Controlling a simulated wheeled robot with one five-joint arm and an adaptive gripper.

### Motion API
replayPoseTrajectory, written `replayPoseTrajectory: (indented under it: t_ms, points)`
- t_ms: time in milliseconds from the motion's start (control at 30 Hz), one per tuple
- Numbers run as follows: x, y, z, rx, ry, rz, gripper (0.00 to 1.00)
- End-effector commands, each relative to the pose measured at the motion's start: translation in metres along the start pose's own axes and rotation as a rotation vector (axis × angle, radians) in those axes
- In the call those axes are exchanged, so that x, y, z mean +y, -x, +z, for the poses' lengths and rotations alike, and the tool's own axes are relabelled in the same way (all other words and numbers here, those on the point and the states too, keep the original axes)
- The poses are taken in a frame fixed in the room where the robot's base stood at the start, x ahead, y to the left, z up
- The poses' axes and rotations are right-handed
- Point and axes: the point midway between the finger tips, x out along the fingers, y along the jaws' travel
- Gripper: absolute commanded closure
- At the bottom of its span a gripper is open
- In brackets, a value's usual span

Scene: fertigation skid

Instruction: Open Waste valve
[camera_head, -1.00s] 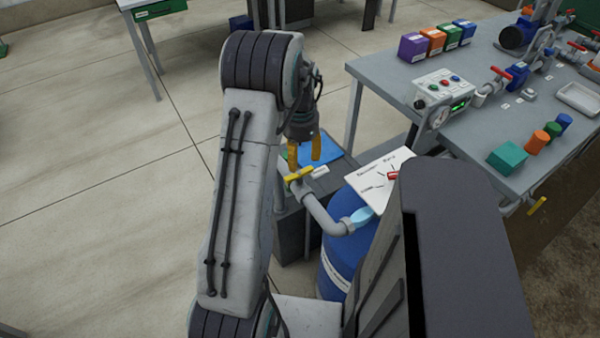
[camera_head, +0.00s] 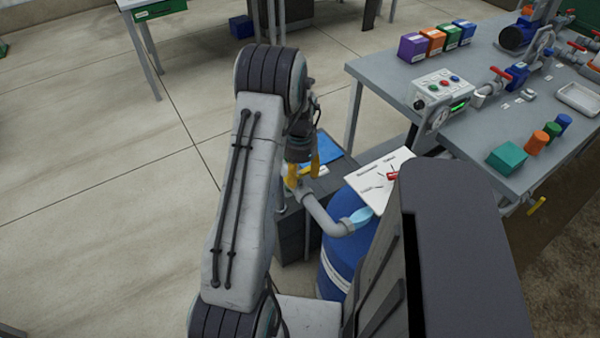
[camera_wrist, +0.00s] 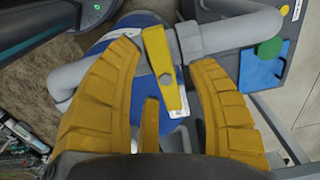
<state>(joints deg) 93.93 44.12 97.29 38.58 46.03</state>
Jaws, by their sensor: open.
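The valve has a yellow lever handle (camera_wrist: 164,71) on a grey pipe (camera_head: 325,215) beside a blue barrel (camera_head: 340,255). I cannot tell from these views whether a finger touches the handle.
A white board (camera_head: 378,176) with a red pointer sits above the barrel. A dark cabinet with a blue sheet (camera_head: 333,147) stands behind the pipe. The grey workbench (camera_head: 385,72) at the right carries a control box (camera_head: 440,93) and coloured blocks. Open floor lies to the left.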

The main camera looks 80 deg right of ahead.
Motion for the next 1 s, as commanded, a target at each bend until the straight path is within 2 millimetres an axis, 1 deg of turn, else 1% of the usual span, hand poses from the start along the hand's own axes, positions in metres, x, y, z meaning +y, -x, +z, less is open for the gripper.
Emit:
replayPoseTrajectory:
  t_ms: [133, 167, 767, 800, 1000]
  points:
    - [0.0001, -0.0001, 0.0001, 0.000, 0.000, 0.000, 0.47]
    - [0.0001, -0.0001, 0.0001, 0.000, 0.000, 0.000, 0.44]
    - [0.0000, 0.0001, 0.0000, 0.000, 0.000, 0.000, 0.98]
    - [0.0001, 0.0001, 0.0001, 0.000, 0.000, 0.000, 1.00]
    - [0.0001, -0.0003, 0.0000, 0.000, 0.007, 0.000, 1.00]
